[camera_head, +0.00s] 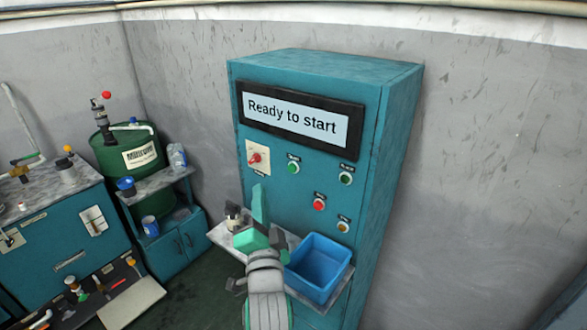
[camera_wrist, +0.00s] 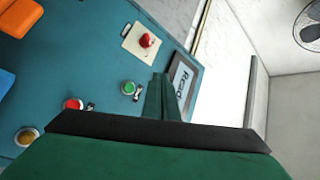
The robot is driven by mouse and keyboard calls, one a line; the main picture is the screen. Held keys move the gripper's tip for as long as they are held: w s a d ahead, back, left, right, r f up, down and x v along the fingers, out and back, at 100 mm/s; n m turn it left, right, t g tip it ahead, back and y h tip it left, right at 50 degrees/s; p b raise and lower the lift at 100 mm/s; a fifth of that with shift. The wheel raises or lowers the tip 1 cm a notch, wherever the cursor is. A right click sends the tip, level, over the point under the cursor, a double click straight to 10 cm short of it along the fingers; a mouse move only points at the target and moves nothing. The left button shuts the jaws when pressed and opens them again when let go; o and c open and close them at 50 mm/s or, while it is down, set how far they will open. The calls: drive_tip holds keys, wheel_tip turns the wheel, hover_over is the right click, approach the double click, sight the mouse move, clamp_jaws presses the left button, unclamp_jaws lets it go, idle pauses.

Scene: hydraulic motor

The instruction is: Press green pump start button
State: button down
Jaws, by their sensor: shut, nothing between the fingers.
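A teal control cabinet (camera_head: 300,85) has a screen reading "Ready to start" (camera_head: 296,117). Below the screen are two green buttons, a left one (camera_head: 293,166) and a right one (camera_head: 346,178). Their labels are too small to read. My gripper (camera_head: 259,190) is shut and empty, fingers pointing up, below and left of the left green button in the head view. In the wrist view my shut fingers (camera_wrist: 163,90) point toward the panel, beside one green button (camera_wrist: 130,87). The other green button is not visible there. I see no contact with a button.
A red switch on a pale plate (camera_head: 257,157), a red button (camera_head: 319,204) and an amber button (camera_head: 342,227) share the panel. A blue bin (camera_head: 319,267) sits on a shelf below, right of my arm. A green drum (camera_head: 125,150) stands left.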

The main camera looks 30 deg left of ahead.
sight(292, 168)
drive_tip(key=w, duration=0.8)
drive_tip(key=shift+w+d, duration=0.3)
idle(0.4)
drive_tip(key=shift+w, duration=0.25)
idle(1.6)
drive_tip(key=shift+w, duration=0.25)
drive_tip(key=shift+w+d, duration=0.1)
drive_tip(key=shift+w, duration=0.25)
idle(0.7)
idle(0.3)
drive_tip(key=shift+s, duration=0.75)
